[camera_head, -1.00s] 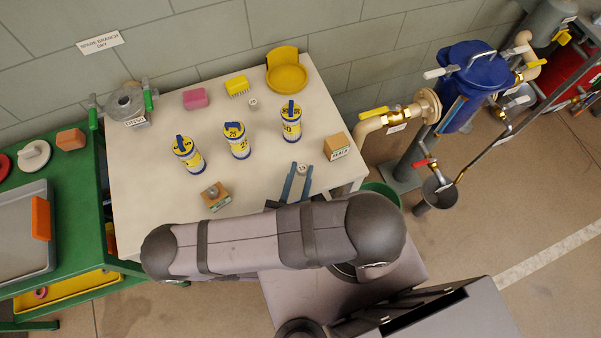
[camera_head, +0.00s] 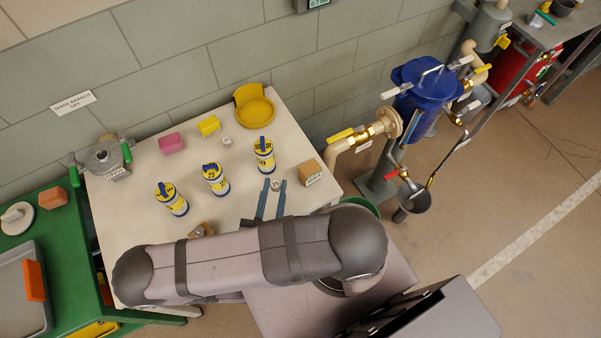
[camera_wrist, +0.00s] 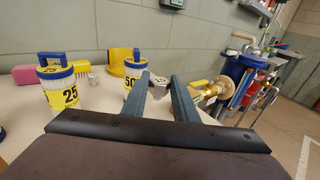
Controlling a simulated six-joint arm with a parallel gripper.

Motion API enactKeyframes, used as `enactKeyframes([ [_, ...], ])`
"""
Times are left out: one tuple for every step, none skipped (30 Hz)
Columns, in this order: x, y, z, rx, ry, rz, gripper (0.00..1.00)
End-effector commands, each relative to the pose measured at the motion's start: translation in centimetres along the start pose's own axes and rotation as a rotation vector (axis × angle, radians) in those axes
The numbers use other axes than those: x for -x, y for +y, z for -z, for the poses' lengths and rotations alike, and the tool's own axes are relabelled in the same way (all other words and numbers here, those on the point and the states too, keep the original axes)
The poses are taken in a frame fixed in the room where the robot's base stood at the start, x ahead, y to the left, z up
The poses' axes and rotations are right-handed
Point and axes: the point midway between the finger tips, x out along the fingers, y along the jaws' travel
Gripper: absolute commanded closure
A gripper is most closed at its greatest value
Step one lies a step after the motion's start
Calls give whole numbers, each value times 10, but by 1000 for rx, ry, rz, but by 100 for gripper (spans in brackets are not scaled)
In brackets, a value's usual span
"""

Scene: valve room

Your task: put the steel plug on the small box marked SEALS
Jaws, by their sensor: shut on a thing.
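My gripper (camera_head: 270,200) is shut on a small grey metal piece, which looks like the steel plug (camera_head: 276,184). The plug also shows between the fingertips in the wrist view (camera_wrist: 158,80). A small tan box (camera_head: 309,172) with a white label stands just right of the plug, apart from it; its lettering is too small to read surely. Another small tan box (camera_head: 208,229) with a grey metal piece on it stands at the table's front, partly hidden by my arm. I cannot tell which box reads SEALS. Any gap below the plug is unclear.
Several yellow-labelled canisters (camera_head: 215,179) stand left of my gripper. A pipe with a yellow-handled valve (camera_head: 365,133) is beyond the table's right edge.

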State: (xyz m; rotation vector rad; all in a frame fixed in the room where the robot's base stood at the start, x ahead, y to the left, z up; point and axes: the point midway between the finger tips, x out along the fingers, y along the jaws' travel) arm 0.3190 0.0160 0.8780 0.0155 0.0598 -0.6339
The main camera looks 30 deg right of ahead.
Motion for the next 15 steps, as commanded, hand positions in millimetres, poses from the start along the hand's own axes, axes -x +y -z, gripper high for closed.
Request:
enactKeyframes([
  [-4, 5, -2, -8, 5, 26, 99],
  [-7, 8, -5, -10, 8, 40, 99],
  [-11, 12, -8, -12, 10, 60, 99],
  [-15, 15, -11, -13, 11, 76, 99],
  [-19, 18, -14, -14, 13, 92, 99],
  [-26, 18, -18, -14, 12, 115, 99],
  [-32, 16, -22, -13, 10, 131, 99],
  [-38, 13, -24, -12, 9, 146, 99],
  [-46, 6, -28, -11, 7, 167, 99],
  [-51, 0, -32, -11, 5, 180, 99],
  [-56, -6, -35, -12, 2, 194, 99],
  [-63, -14, -40, -14, 1, 210, 99],
  [-67, -20, -44, -14, 0, 224, 99],
  [-71, -26, -47, -15, -2, 235, 99],
  [-76, -33, -51, -16, -4, 250, 99],
])
